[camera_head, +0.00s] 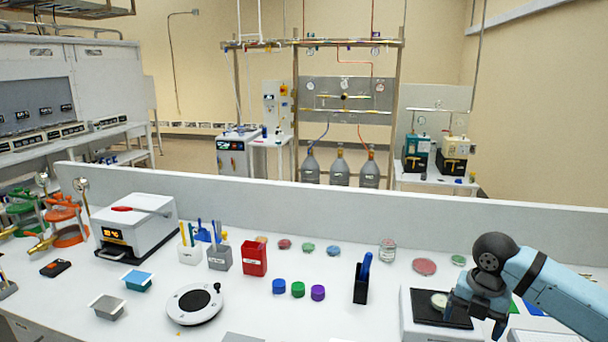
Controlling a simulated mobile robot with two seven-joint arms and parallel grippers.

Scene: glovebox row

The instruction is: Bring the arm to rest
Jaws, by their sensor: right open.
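My right arm (555,290) comes in from the right edge, with a blue sleeve and a black wrist. My right gripper (474,318) points down and is open. It is over the right part of a white device with a black top (424,306) at the front of the bench. A small round pale item (439,300) lies on that black top, just left of the gripper. I see nothing held between the fingers. The gripper hides part of the device. My left arm and gripper are not in view.
The white bench (345,310) also holds a black holder with a blue pen (361,284), coloured caps (298,289), a red box (254,258), a round white device (195,304) and a white machine (136,228). A low grey partition (330,215) runs behind. The centre front is fairly clear.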

